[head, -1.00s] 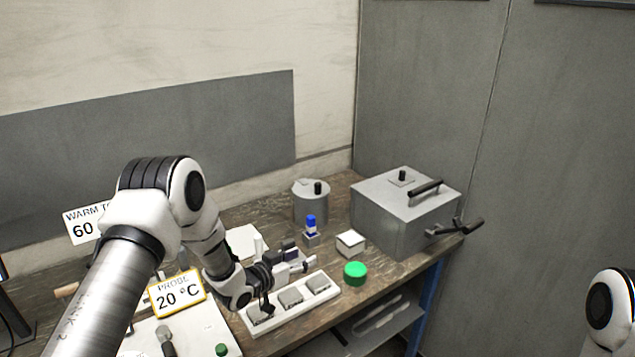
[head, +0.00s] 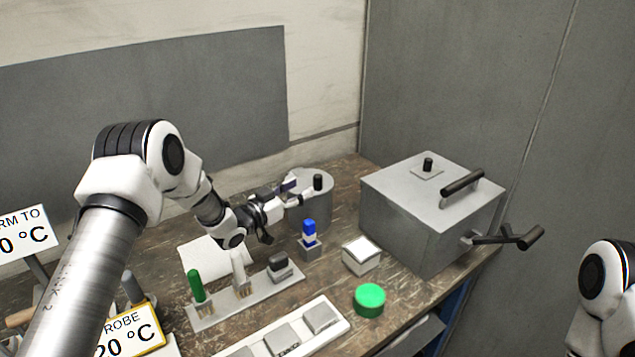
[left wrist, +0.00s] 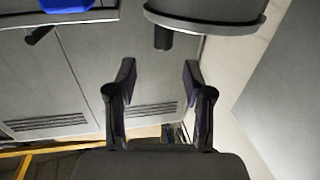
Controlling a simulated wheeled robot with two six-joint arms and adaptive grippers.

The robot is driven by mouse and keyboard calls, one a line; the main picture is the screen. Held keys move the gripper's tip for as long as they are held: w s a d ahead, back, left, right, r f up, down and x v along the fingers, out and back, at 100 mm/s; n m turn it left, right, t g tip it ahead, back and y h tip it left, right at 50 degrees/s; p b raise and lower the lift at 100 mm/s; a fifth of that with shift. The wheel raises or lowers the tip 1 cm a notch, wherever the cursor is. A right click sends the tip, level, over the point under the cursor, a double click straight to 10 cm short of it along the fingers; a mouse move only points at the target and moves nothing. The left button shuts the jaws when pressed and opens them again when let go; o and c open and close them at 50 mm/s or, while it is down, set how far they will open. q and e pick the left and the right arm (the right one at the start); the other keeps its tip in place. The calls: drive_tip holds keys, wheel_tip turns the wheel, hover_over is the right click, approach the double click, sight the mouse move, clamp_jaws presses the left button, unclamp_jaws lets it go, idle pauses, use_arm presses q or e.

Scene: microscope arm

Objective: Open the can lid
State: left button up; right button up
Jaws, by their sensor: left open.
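The can (head: 316,216) is a grey cylinder with a flat lid and an upright black knob (head: 318,182). It stands towards the back of the bench, and its lid appears to be on. My left gripper (head: 298,189) is open at the can's left, level with its top, with its fingers pointing towards the knob. In the left wrist view the can (left wrist: 205,17) is at the top, its knob (left wrist: 163,38) lined up with the gap between the open fingers (left wrist: 158,80), apart from the fingertips. My right gripper is out of view.
A blue-topped item (head: 309,233) on a small block stands just in front of the can. A big metal box (head: 400,225) with handles is to the right. A white box (head: 361,256), a green round piece (head: 369,300) and a rack (head: 215,310) are in front.

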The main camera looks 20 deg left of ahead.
sight(315, 180)
use_arm(q)
drive_tip(key=shift+w+f, duration=0.25)
drive_tip(key=shift+w, duration=0.05)
drive_tip(key=p+x, duration=0.2)
drive_tip(key=x, duration=0.5)
drive_tip(key=shift+r+p, duration=0.1)
drive_tip(key=shift+p, duration=0.2)
drive_tip(key=shift+w+d, duration=0.1)
drive_tip(key=shift+w, duration=0.15)
drive_tip(key=shift+w+f, duration=0.15)
drive_tip(key=shift+f, duration=0.1)
drive_tip(key=shift+r, duration=0.15)
clamp_jaws()
